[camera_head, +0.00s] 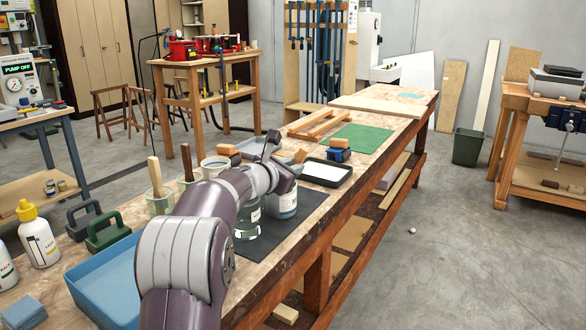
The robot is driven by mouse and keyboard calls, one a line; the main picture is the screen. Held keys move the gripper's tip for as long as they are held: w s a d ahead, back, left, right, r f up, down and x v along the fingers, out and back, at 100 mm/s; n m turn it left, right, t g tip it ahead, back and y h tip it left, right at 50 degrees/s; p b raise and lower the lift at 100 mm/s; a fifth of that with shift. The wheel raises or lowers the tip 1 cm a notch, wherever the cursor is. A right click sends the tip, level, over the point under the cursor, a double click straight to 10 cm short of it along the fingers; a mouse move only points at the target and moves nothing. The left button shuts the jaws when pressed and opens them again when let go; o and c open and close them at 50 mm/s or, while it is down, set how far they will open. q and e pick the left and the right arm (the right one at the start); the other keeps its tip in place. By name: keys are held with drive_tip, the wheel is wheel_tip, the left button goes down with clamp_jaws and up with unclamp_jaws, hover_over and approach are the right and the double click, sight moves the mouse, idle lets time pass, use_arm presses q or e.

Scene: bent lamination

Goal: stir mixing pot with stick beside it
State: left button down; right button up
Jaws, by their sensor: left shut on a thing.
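My left gripper (272,146) is over the workbench, above and behind a pale pot with a label (284,207). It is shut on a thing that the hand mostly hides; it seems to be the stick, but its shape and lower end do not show. A clear glass jar (247,224) stands just left of the labelled pot, partly behind my arm. A white tub with a blue rim (215,163) stands further back. I cannot tell for certain which of these is the mixing pot. My right gripper is not in view.
Two jars with upright wooden handles (158,203) stand left of my arm. A black tray with a white inside (325,172) and a green mat (362,138) lie further along. The far bench end is fairly clear.

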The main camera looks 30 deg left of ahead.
use_arm(q)
drive_tip(key=w+d+r+p, duration=0.1)
drive_tip(key=d+r+p, duration=0.2)
drive_tip(key=r+p, duration=0.4)
drive_tip(key=shift+w+r, duration=0.25)
drive_tip(key=shift+r, duration=0.35)
drive_tip(key=shift+r, duration=0.1)
idle(0.6)
wheel_tip(320, 180, up, 5)
drive_tip(key=p, duration=0.4)
